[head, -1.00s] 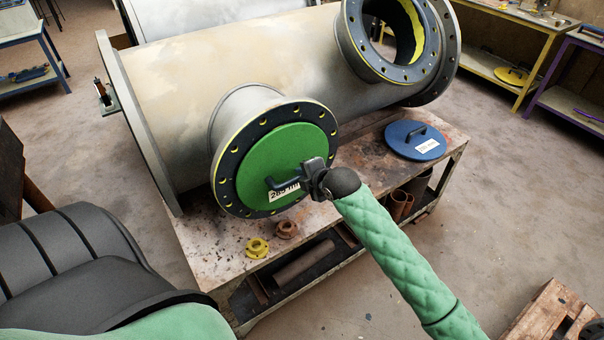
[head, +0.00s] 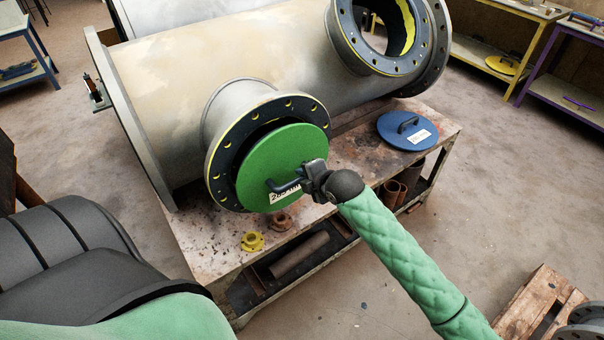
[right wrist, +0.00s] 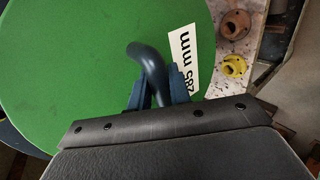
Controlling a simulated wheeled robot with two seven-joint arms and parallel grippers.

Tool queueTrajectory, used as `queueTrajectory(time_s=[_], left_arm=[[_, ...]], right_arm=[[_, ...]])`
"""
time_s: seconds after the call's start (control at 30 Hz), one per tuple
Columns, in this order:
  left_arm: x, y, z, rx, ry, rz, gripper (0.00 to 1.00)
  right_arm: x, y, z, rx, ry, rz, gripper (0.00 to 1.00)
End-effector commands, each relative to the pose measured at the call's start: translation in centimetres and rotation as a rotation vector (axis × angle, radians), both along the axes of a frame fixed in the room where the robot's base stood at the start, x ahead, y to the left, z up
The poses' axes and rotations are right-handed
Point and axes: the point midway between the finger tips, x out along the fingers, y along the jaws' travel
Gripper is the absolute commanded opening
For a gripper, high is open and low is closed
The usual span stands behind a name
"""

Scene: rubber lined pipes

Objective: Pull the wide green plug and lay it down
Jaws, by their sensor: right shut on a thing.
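The wide green plug (head: 285,155) is a round disc with a dark bar handle (head: 280,186) and a white size label. It stands upright in front of the flange (head: 222,150) of the pipe's near branch, with a dark gap showing behind its upper left edge. Whether its lower part still touches the flange cannot be told. My right gripper (head: 308,182) is shut on the handle. In the right wrist view the jaws (right wrist: 160,92) close around the bent handle in front of the green disc (right wrist: 80,60). My left gripper is not in view.
The large pipe (head: 220,70) rests on a worn workbench (head: 208,243). A blue plug (head: 395,128) lies flat on the bench at right. Small yellow (head: 252,241) and rusty (head: 281,222) flanged fittings sit near the front edge. A pallet (head: 535,300) stands on the floor at lower right.

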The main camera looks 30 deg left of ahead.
Motion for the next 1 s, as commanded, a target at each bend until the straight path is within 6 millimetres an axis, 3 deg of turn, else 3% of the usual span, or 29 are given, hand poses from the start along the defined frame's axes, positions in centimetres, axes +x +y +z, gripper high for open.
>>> queueTrajectory(time_s=[1.0], left_arm=[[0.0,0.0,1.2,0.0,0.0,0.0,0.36]], right_arm=[[-1.4,-3.3,0.3,0.004,-0.001,0.001,0.0]])
